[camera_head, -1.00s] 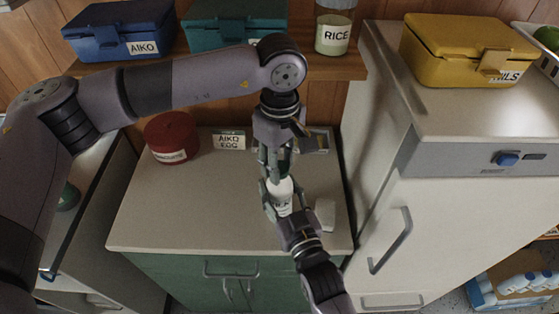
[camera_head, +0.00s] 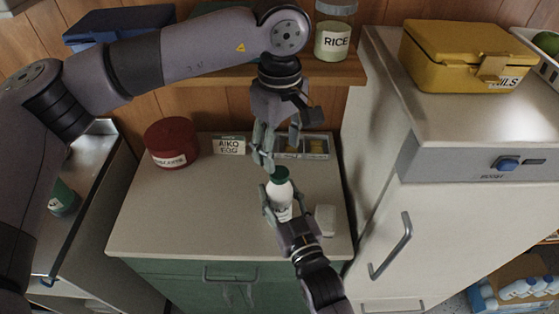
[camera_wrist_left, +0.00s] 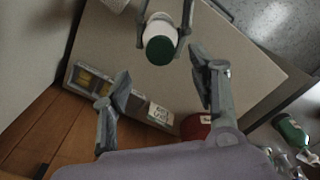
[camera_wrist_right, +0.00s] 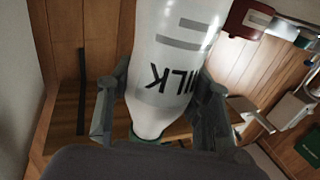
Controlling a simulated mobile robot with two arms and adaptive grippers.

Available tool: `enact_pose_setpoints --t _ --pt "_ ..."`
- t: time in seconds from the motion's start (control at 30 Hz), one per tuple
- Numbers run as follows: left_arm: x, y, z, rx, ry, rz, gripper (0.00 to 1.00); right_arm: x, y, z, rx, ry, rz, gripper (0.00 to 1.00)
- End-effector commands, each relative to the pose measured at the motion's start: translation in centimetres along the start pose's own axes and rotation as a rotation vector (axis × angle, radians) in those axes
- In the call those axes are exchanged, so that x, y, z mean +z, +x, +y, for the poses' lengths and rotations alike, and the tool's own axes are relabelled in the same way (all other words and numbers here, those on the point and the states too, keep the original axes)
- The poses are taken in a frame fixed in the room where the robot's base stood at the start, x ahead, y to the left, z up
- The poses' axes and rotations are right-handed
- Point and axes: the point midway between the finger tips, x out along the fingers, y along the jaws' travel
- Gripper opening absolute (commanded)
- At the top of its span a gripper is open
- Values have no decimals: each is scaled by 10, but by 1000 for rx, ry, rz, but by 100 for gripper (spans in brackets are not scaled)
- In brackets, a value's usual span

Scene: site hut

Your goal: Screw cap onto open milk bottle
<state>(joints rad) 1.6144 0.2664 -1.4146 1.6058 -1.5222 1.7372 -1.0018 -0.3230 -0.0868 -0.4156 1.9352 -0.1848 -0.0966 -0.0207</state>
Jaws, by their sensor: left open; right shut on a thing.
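The white milk bottle (camera_head: 281,194) is upright over the counter, with a green cap (camera_head: 279,173) on its mouth. I cannot tell how tight the cap is. My right gripper (camera_head: 280,208) is shut on the bottle's body below the cap. In the right wrist view the bottle (camera_wrist_right: 172,60) shows its MILK label between the fingers. My left gripper (camera_head: 278,158) is open and empty just above the cap, apart from it. In the left wrist view the cap (camera_wrist_left: 160,49) shows between and beyond the spread fingers.
On the counter (camera_head: 180,215) are a red tin (camera_head: 170,140), an AIKO EGG card (camera_head: 229,146), a grey compartment tray (camera_head: 316,156) behind the bottle, and a small white block (camera_head: 325,219) to its right. A shelf (camera_head: 345,72) overhangs the back. The counter's left front is clear.

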Motion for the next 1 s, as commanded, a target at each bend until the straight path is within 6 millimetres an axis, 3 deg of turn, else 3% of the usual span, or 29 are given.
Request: enact_pose_setpoints --t 0.1,0.3,0.67,0.7,1.0 --pt "0 -25 0 2 0 2 55 1 0 0 0 1 -1 0" --pt "0 -50 0 0 1 0 55 1 0 0 0 1 -1 0" --pt "0 -56 0 -1 1 0 55 0 0 0 0 1 -1 0" --pt "0 -56 0 -1 1 0 55 0 0 0 0 1 -1 48" --pt "0 -56 0 -1 1 0 55 0 0 0 0 0 -1 68"
